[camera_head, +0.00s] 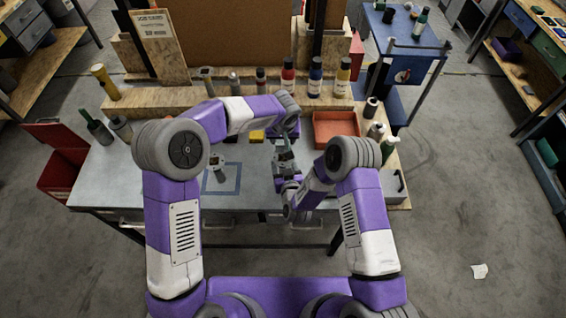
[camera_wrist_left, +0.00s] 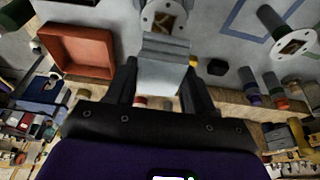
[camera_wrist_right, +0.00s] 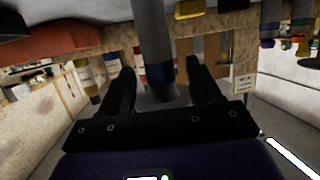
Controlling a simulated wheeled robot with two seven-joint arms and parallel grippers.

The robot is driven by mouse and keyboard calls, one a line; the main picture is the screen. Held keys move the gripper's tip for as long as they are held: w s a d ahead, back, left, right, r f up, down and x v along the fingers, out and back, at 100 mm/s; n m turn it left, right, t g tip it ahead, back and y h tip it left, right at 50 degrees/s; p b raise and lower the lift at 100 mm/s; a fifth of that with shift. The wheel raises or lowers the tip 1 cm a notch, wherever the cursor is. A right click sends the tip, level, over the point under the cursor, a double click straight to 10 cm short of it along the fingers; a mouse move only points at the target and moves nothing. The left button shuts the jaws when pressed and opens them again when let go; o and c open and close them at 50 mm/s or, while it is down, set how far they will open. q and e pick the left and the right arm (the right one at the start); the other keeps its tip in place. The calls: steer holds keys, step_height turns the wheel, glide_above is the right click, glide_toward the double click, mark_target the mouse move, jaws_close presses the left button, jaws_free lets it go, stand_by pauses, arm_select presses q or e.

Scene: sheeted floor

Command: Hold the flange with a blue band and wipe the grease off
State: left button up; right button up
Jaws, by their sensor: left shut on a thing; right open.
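A grey flange tube with a blue band (camera_wrist_right: 152,35) runs down between the fingers of my right gripper (camera_wrist_right: 160,80), which is open around it; I cannot tell whether they touch. My right gripper (camera_head: 286,178) is low at the table's middle in the head view. My left gripper (camera_head: 284,142) is just above it, shut on a light grey folded wipe (camera_wrist_left: 165,65). In the left wrist view, a pale flange disc (camera_wrist_left: 150,22) with a brownish middle is just beyond the wipe. A second flange (camera_wrist_left: 292,42) is at the right; it also shows in the head view (camera_head: 218,162).
A red tray (camera_head: 336,128) is at the table's right. Several bottles (camera_head: 288,78) stand on the wooden ledge behind. A blue square outline (camera_head: 232,184) marks the left middle of the grey table (camera_head: 110,185). A green bottle (camera_head: 97,127) stands at the left.

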steer(key=shift+x, duration=1.1)
steer(key=shift+c, duration=0.4)
jaws_close()
